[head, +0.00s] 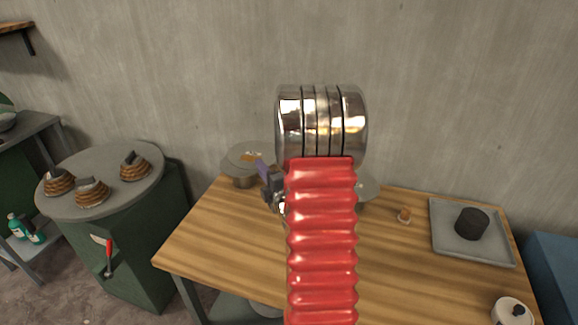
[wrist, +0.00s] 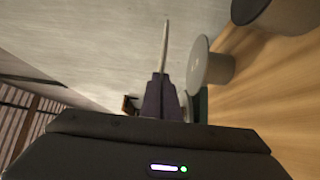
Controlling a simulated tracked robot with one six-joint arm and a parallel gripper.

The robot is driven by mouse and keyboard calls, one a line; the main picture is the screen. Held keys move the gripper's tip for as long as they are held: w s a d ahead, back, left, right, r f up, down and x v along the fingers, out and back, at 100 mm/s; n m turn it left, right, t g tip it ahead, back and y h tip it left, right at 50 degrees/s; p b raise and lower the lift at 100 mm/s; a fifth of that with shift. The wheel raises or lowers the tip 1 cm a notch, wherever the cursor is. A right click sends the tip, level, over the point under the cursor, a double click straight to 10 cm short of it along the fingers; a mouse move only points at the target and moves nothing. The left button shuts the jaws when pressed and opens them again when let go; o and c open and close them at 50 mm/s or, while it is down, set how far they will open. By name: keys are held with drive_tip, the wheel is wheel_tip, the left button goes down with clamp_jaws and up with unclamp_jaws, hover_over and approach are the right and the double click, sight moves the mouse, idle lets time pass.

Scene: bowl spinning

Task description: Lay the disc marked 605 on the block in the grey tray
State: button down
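My gripper (head: 264,175) shows purple fingers just left of my red arm. In the wrist view its fingers (wrist: 161,98) are closed on a thin pale disc (wrist: 166,48), seen edge-on. In the head view this disc (head: 262,153) is flat and grey with an orange-brown mark too small to read. It is level above a grey round-topped stand (head: 243,183), which also shows in the wrist view (wrist: 198,68). The grey tray (head: 445,250) lies at the table's right, with a dark round block (head: 472,223) on it.
Another grey round top (head: 368,190) is partly hidden behind my arm. A white lidded pot (head: 512,312) stands at the table's front right. At left, a round grey table (head: 100,170) holds coiled pieces.

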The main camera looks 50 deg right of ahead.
drive_tip(key=w+a+n+y, duration=0.2)
drive_tip(key=w+a+y, duration=0.1)
drive_tip(key=a, duration=1.6)
drive_tip(key=w+a+f+n+t+y, duration=0.1)
drive_tip(key=w+a, duration=0.5)
drive_tip(key=a, duration=1.3)
drive_tip(key=n+y, duration=0.1)
drive_tip(key=y, duration=0.1)
drive_tip(key=shift+w+a+n+y, duration=0.2)
drive_tip(key=shift+a+n+y, duration=0.1)
drive_tip(key=shift+a+y, duration=0.1)
drive_tip(key=shift+f, duration=0.1)
